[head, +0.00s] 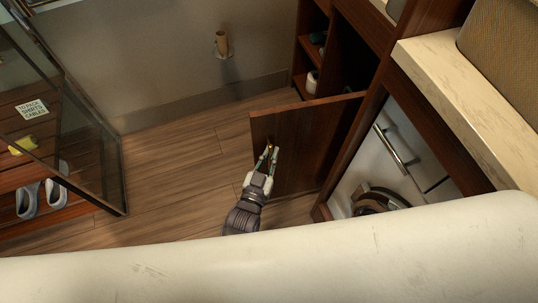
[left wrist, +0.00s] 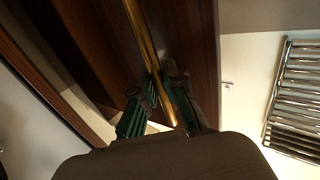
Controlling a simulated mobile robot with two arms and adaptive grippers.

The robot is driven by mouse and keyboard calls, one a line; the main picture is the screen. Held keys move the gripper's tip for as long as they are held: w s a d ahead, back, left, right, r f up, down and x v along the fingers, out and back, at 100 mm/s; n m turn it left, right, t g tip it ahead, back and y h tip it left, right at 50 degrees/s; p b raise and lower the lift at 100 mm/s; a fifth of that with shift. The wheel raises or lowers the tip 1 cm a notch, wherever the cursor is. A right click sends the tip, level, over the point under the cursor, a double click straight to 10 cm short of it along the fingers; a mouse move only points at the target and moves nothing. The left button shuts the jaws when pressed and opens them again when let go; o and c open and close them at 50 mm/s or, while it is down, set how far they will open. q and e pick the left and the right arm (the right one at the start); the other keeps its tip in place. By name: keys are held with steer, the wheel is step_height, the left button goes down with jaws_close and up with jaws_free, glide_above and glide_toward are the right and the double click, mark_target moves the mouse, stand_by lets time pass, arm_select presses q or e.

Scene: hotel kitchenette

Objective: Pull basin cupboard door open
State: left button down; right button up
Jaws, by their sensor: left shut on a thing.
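The basin cupboard door (head: 300,138) is a dark brown wooden panel. In the head view it stands swung well out from the cabinet, with the dark cupboard opening (head: 347,72) showing behind it. My left gripper (head: 271,153) is at the door's outer face, near its free edge. In the left wrist view my left gripper's fingers (left wrist: 164,104) are shut around a brass bar handle (left wrist: 141,32) on the door (left wrist: 194,40). Most of the handle is hidden in the head view. My right gripper is not in view.
A front-loading appliance (head: 388,165) with a bar handle sits right of the door under a pale countertop (head: 470,105). A glass-sided rack (head: 70,135) with slippers stands at left. The wooden floor (head: 180,150) between is clear. A towel rail (left wrist: 292,95) shows in the left wrist view.

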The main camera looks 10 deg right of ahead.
arm_select(q)
steer(key=shift+r, duration=0.1)
stand_by(0.3)
steer(key=c, duration=1.2)
jaws_free()
steer(key=shift+s, duration=0.1)
steer(key=v, duration=1.2)
